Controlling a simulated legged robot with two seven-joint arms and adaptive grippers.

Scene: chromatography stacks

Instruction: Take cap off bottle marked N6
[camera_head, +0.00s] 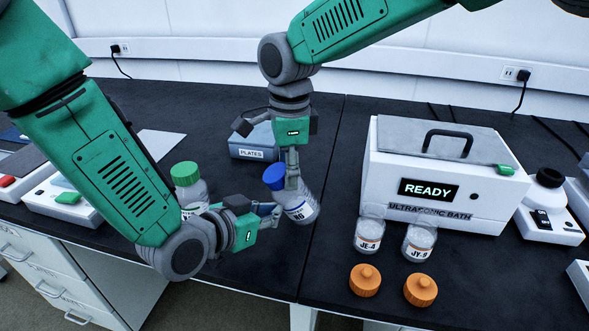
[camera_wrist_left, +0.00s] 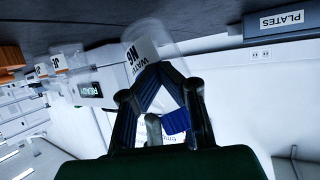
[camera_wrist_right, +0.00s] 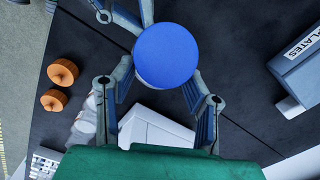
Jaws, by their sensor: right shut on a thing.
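The bottle marked N6 (camera_head: 301,209) is clear with a white label and leans to the left, with its blue cap (camera_head: 274,177) on it. My right gripper (camera_head: 292,180) comes down from above and is shut on the bottle just below the cap. In the right wrist view the cap (camera_wrist_right: 166,56) hides its fingertips. My left gripper (camera_head: 270,212) is low beside the bottle's left side. In the left wrist view its fingertips (camera_wrist_left: 160,70) converge near the N6 label (camera_wrist_left: 140,54); whether they touch the bottle or are fully closed is unclear.
A green-capped bottle (camera_head: 187,178) stands partly hidden behind my left arm. A PLATES box (camera_head: 255,140) is behind. The ultrasonic bath (camera_head: 445,190) stands right, with bottles JE-4 (camera_head: 369,236) and JY-9 (camera_head: 419,240) and two orange caps (camera_head: 365,280) before it.

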